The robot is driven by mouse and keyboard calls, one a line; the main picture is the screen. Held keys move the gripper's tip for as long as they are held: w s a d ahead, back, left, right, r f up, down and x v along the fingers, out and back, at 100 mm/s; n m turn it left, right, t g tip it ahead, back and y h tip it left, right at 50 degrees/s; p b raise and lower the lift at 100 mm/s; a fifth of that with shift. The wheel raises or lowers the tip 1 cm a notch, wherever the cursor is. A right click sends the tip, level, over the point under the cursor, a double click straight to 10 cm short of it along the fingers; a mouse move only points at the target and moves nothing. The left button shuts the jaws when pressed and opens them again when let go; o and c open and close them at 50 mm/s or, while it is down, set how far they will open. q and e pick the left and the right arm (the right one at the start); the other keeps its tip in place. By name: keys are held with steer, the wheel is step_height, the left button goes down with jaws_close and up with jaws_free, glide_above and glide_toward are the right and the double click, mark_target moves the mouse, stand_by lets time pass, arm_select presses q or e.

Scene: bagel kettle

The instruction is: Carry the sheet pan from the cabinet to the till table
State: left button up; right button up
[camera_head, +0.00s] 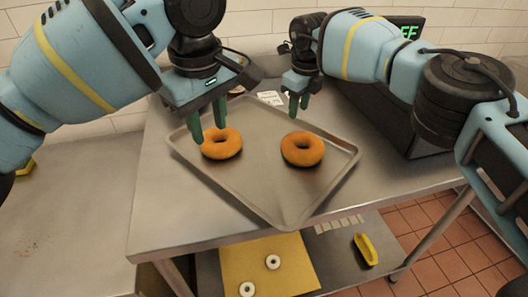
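The sheet pan (262,185) is a grey metal tray lying at an angle on the steel till table (160,215). Its near corner points toward the table's front edge. Two orange-brown bagels (222,152) lie apart on it, the other to the right (302,162). My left gripper (208,122) is open, its green fingers apart above the pan's left side, by the left bagel. My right gripper (299,104) appears open and empty near the pan's far edge, with a small gap between its fingers. Neither gripper visibly grips the pan.
A dark till (395,120) with a green-lit display (408,31) stands at the right. A lower shelf holds a yellow board (250,260) with small white rings and a yellow tray (366,249). Another steel surface (70,210) is at the left. A paper slip (270,98) lies behind the pan.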

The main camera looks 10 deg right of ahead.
step_height(320, 180, up, 12)
steer(key=s, duration=0.1)
steer(key=shift+s, duration=0.25)
stand_by(0.5)
steer(key=shift+f, duration=0.15)
